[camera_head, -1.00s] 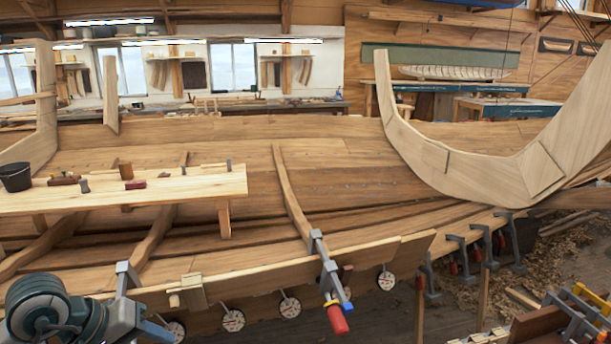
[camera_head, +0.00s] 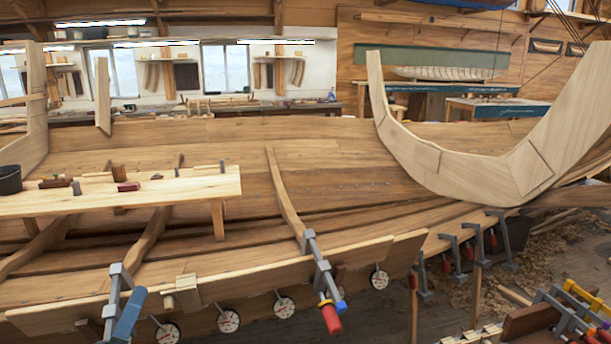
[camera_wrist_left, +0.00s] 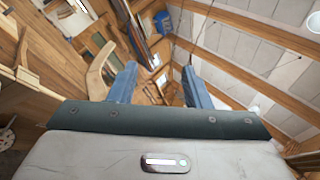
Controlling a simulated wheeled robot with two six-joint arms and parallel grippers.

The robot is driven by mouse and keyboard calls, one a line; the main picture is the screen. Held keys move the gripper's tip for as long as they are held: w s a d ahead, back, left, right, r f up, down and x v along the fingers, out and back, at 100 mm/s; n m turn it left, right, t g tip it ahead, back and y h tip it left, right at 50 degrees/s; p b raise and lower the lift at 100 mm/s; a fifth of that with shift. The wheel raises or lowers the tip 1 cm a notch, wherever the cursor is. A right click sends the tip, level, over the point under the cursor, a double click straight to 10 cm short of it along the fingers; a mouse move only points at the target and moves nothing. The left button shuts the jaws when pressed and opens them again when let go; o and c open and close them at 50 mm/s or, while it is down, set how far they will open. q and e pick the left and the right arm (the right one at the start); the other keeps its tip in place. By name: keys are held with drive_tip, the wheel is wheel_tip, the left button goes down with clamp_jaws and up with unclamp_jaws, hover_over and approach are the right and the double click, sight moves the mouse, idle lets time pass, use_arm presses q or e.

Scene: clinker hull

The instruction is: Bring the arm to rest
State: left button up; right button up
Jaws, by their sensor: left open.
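My left gripper (camera_head: 128,315) shows in the head view only as a blue finger at the lower left edge, in front of a grey clamp on the hull. The rest of that arm is out of the frame. In the left wrist view, the left gripper (camera_wrist_left: 159,86) is open, its two blue fingers well apart with nothing between them. That view is tilted and looks up toward the roof beams and wall. My right gripper is not in view.
The planked hull (camera_head: 340,170) fills the middle. A plank bench (camera_head: 200,187) with a bucket (camera_head: 10,180) and small tools lies at left. A red-handled clamp (camera_head: 325,285) grips the hull's near edge. More clamps (camera_head: 470,245) line the edge at right, above the shavings-strewn floor.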

use_arm(q)
drive_tip(key=s+a+f+n+g+y, duration=0.25)
drive_tip(key=f+n+g+y, duration=0.25)
drive_tip(key=f+n, duration=0.45)
drive_tip(key=s+a+f+n+g+y, duration=0.1)
drive_tip(key=a+f+n+g+y, duration=0.35)
drive_tip(key=f+n, duration=0.5)
drive_tip(key=s+d+f+n+g+h, duration=0.1)
drive_tip(key=s+d+f+n+g, duration=0.3)
drive_tip(key=s+f, duration=0.4)
drive_tip(key=s+d+f+n+g+h, duration=0.2)
drive_tip(key=s+f+n+g, duration=0.2)
drive_tip(key=s+f+g, duration=0.35)
wheel_tip(320, 180, down, 32)
drive_tip(key=s+a, duration=0.2)
drive_tip(key=a, duration=0.1)
drive_tip(key=s+a+f+g, duration=0.1)
drive_tip(key=s+f, duration=1.6)
drive_tip(key=s, duration=0.1)
drive_tip(key=shift+f+n+g, duration=0.3)
drive_tip(key=shift+f+g, duration=0.05)
drive_tip(key=shift+g, duration=0.05)
